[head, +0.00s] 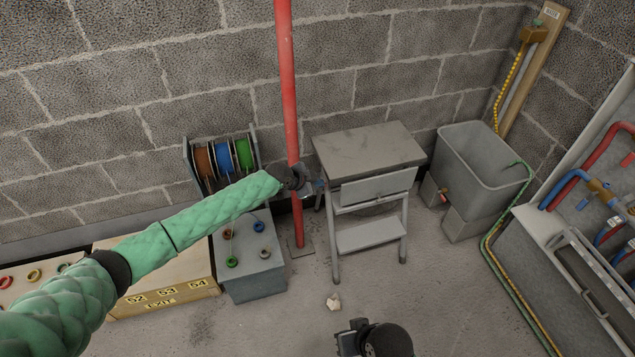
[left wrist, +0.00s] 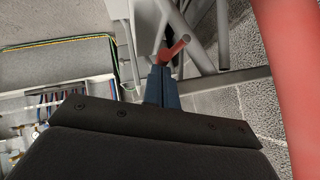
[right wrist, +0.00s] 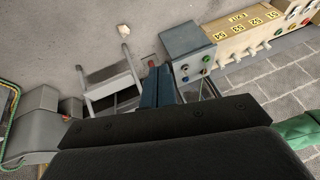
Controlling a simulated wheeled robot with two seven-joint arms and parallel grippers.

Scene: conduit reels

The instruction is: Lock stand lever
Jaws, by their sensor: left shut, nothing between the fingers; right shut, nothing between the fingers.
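The grey stand (head: 372,150) is a step-stool shape with a flat top and a lower step, against the block wall. In the left wrist view, a short red-ended lever (left wrist: 178,47) sits among the stand's grey bars (left wrist: 205,62), just beyond my left fingertips. I cannot tell whether they touch. My left gripper (head: 316,188) is shut and empty, beside the stand's upper left side; it also shows in the left wrist view (left wrist: 161,72). My right gripper (right wrist: 161,72) is shut and empty; in the head view its dark wrist is low, in front of the stand. The lever is not discernible in the head view.
A red vertical pipe (head: 287,80) stands just left of the stand, close to my left gripper. Cable reels (head: 222,158), a grey box (head: 252,275) and a wooden box (head: 190,295) are left. A grey tank (head: 470,160) is right. The floor ahead holds a small pale scrap (head: 333,301).

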